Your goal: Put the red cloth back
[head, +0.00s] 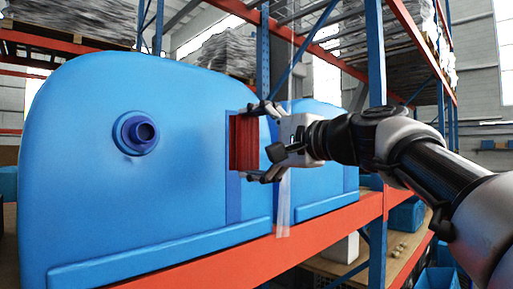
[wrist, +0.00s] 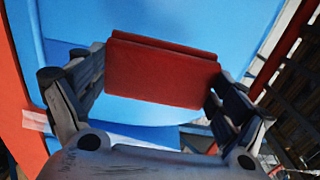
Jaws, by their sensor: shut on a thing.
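The red cloth (head: 244,143) is a folded, flat red block in front of the blue tank (head: 80,180), at a darker blue upright strip (head: 233,208) on the tank's right part. My gripper (head: 264,143) is shut on the red cloth, with one finger above and one below it in the head view. In the wrist view the cloth (wrist: 160,75) spans between the two fingers (wrist: 158,95), with blue tank surface behind it. I cannot tell whether the cloth touches the tank.
A dark blue round port (head: 137,133) sticks out of the tank at left. A second blue tank (head: 318,165) stands to the right. An orange shelf beam (head: 230,265) runs below the tanks. A blue rack post (head: 376,60) rises behind my arm.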

